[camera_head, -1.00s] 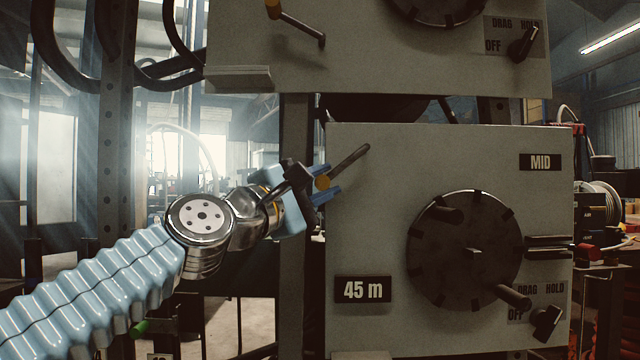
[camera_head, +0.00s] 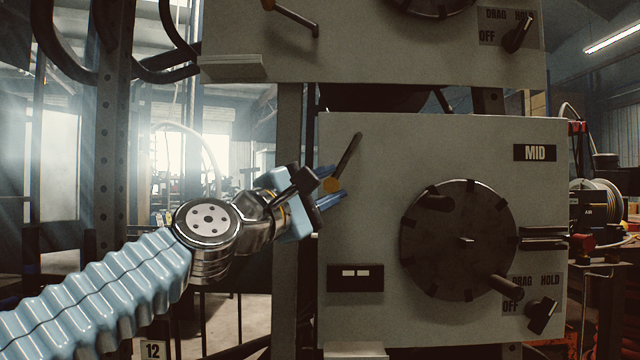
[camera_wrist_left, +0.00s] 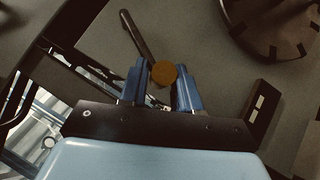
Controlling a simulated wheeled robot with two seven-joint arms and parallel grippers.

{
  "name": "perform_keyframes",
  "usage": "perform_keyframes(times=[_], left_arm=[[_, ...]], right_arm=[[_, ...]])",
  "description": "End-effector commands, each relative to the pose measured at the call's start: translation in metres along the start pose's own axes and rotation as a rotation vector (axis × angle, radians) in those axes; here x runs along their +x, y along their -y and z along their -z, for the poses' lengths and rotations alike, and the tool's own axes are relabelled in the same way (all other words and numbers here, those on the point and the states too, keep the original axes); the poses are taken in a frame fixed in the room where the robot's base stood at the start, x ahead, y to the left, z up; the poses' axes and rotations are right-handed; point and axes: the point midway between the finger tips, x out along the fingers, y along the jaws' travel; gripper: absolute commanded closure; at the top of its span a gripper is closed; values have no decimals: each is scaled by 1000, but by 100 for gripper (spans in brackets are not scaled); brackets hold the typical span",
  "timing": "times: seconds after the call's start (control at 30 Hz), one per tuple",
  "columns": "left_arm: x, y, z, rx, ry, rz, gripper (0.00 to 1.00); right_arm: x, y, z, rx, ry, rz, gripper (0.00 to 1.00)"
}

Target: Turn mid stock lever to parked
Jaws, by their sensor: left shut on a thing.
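The mid stock lever (camera_head: 350,152) is a dark rod with an orange-brown knob on the grey panel marked MID (camera_head: 535,153). In the head view it slants steeply, its thin end up and to the right, its knob low at the left. My left gripper (camera_head: 332,190) comes in from the left and is shut on the lever's knob. In the left wrist view the round knob (camera_wrist_left: 164,73) sits between the blue fingers, and the rod (camera_wrist_left: 135,35) runs up and left. My right gripper is not in view.
A dark reel disc (camera_head: 450,225) with handles is right of the lever. A small dark display (camera_head: 355,278) is below my gripper. A drag switch (camera_head: 541,315) is at lower right. An upper panel (camera_head: 350,60) carries a similar lever (camera_head: 292,18).

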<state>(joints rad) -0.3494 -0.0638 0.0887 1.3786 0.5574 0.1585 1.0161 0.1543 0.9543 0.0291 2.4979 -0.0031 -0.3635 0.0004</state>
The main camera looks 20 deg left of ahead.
Motion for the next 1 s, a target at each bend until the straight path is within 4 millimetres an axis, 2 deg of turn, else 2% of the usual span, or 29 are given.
perform_keyframes(times=[0.03,0.1,0.13,0.23,0.53,0.67,0.77,1.0], left_arm=[[4,8,-4,-2,12,20,100],[4,9,-5,-2,12,21,100],[4,9,-5,-2,12,21,65],[4,8,-4,-2,12,20,51],[3,6,-3,-2,7,15,51],[-8,5,-2,-1,6,11,51],[-28,6,-1,0,5,8,51],[-89,4,-1,-1,6,4,51]], right_arm=[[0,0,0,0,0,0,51],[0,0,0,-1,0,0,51],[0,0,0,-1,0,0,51],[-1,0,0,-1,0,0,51],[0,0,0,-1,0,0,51],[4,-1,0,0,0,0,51],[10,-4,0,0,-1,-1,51],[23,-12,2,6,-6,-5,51]])
